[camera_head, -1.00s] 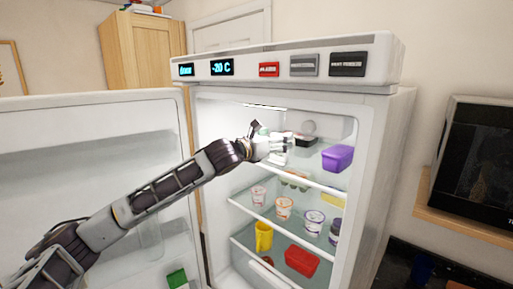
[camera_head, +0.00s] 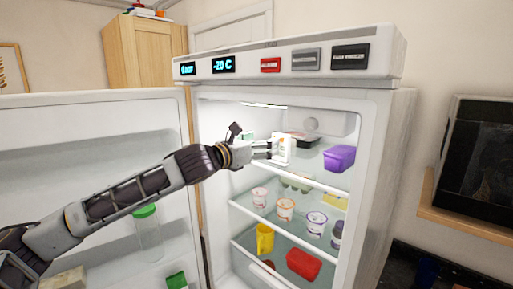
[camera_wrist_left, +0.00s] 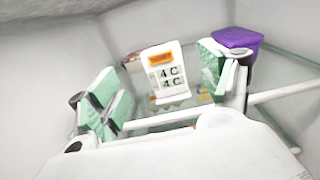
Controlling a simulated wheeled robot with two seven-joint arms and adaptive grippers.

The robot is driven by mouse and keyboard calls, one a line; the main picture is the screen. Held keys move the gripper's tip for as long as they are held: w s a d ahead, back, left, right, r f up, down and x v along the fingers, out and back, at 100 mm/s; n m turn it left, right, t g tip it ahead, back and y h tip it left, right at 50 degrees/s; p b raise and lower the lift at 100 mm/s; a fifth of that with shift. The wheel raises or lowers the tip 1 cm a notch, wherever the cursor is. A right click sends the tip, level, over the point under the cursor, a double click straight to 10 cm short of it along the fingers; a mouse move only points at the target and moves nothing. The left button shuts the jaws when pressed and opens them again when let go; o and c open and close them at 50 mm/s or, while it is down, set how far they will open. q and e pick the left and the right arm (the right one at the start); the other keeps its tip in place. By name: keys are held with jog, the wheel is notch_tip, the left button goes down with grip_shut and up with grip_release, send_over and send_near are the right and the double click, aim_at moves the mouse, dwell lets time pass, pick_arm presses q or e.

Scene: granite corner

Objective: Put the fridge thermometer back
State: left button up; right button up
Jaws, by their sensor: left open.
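The fridge thermometer (camera_wrist_left: 166,76) is a white upright plate with an orange top and two "4 C" readings. In the left wrist view it stands on the glass top shelf, between and beyond the fingers of my left gripper (camera_wrist_left: 160,98), which are open and apart from it. In the head view the thermometer (camera_head: 282,149) shows as a white card just right of my left gripper (camera_head: 262,150) inside the fridge (camera_head: 372,130). My fingers partly cover its left side there. My right gripper is in neither view.
Several cups stand on the shelf below. A yellow mug (camera_head: 264,238) and red box (camera_head: 303,263) are lower. The open door (camera_head: 90,130) is at left.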

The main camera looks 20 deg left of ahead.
pick_arm(q)
jog(key=shift+v, duration=0.9)
jog(key=shift+f, duration=0.1)
